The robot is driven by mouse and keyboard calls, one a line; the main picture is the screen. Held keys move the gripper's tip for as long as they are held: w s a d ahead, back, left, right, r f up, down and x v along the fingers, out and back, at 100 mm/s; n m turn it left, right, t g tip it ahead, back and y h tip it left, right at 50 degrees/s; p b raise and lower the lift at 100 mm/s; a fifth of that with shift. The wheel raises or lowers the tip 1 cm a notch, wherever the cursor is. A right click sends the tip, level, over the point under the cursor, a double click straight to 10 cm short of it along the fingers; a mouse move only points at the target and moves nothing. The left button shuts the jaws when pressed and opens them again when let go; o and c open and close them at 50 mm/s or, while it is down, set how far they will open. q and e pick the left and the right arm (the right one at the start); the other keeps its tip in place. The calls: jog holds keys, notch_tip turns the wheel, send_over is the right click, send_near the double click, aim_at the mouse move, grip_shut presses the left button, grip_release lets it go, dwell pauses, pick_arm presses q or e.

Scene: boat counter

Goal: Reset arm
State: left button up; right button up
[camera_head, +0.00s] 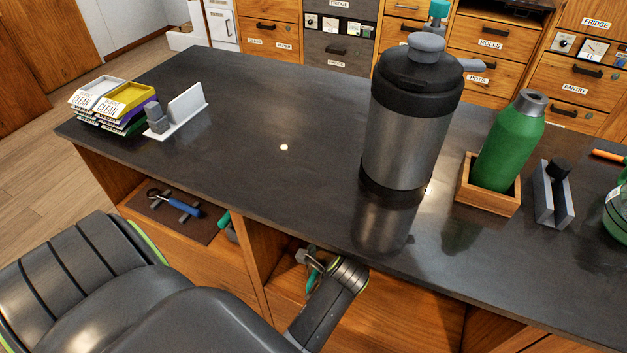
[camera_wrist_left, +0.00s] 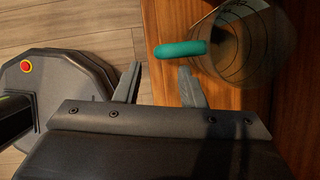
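My left arm (camera_head: 325,305) reaches down in front of the counter, and its gripper is mostly hidden in the head view. In the left wrist view my left gripper (camera_wrist_left: 158,68) has its two fingers spread, with nothing between them. A teal handle (camera_wrist_left: 180,48) lies just beyond the right-hand fingertip. It belongs to or lies against a clear, ringed vessel (camera_wrist_left: 235,45) on a wooden surface. I cannot tell whether finger and handle touch. My right gripper is out of view.
Below is an open shelf with a blue-handled tool (camera_head: 180,206). The counter's middle is clear.

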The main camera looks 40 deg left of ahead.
pick_arm(q)
jog(key=shift+d+r, duration=0.15)
jog(key=shift+r, duration=0.25)
